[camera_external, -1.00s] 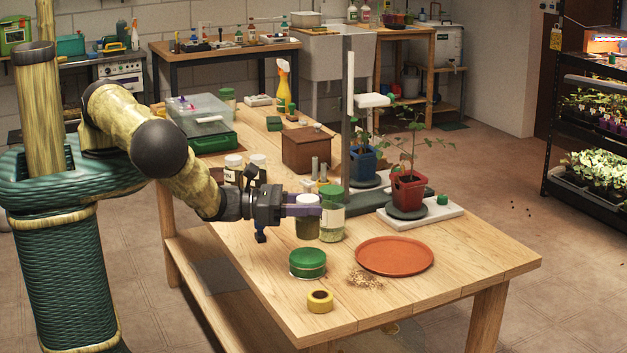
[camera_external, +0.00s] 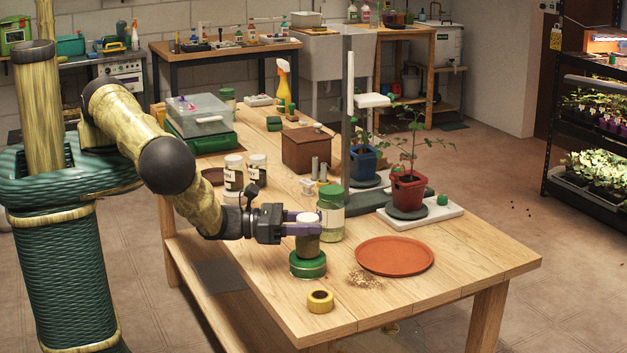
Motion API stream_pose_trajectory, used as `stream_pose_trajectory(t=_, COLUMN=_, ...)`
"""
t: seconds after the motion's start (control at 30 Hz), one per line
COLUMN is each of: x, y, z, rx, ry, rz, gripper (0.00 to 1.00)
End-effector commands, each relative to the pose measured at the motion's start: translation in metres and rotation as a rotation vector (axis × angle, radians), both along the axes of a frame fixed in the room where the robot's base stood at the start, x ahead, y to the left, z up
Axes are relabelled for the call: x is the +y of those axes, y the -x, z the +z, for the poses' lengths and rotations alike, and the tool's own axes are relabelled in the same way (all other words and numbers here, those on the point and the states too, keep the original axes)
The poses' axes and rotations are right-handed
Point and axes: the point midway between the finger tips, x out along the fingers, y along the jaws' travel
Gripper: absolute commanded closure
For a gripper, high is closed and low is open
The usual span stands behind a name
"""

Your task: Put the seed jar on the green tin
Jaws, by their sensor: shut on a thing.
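My gripper (camera_external: 304,228) is shut on the seed jar (camera_external: 307,245), a small dark-bodied jar with a white lid. The jar is upright, directly over the round green tin (camera_external: 308,266). Its bottom appears to meet the tin's top, but I cannot tell whether it rests on it. The tin stands on the wooden table. The purple fingers hide the upper part of the jar's side.
A taller jar with a green lid (camera_external: 331,212) stands close behind my gripper. An orange saucer (camera_external: 394,256) lies to the right, with scattered seeds (camera_external: 365,279) beside the tin. A yellow tape roll (camera_external: 320,301) lies in front. Two white-lidded jars (camera_external: 234,172) stand further back.

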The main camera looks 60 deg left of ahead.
Motion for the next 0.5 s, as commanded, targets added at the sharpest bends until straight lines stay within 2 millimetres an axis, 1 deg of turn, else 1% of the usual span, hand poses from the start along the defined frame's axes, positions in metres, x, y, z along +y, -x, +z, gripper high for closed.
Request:
stream_pose_trajectory(t=0.07, x=-0.0001, y=0.0, z=-0.0034, rx=-0.001, ry=0.0, rz=-0.001, gripper=0.85)
stream_pose_trajectory(t=0.1, x=-0.0001, y=0.0, z=-0.0024, rx=0.0, ry=0.0, rz=0.0, gripper=0.52)
stream_pose_trajectory(t=0.17, x=-0.0001, y=0.0, z=-0.0021, rx=0.0, ry=0.0, rz=0.0, gripper=0.4)
stream_pose_trajectory(t=0.2, x=-0.0001, y=0.0, z=-0.0021, rx=0.0, ry=0.0, rz=0.0, gripper=0.36)
stream_pose_trajectory(t=0.5, x=0.0, y=0.0, z=-0.0009, rx=0.0, ry=0.0, rz=0.0, gripper=0.36)
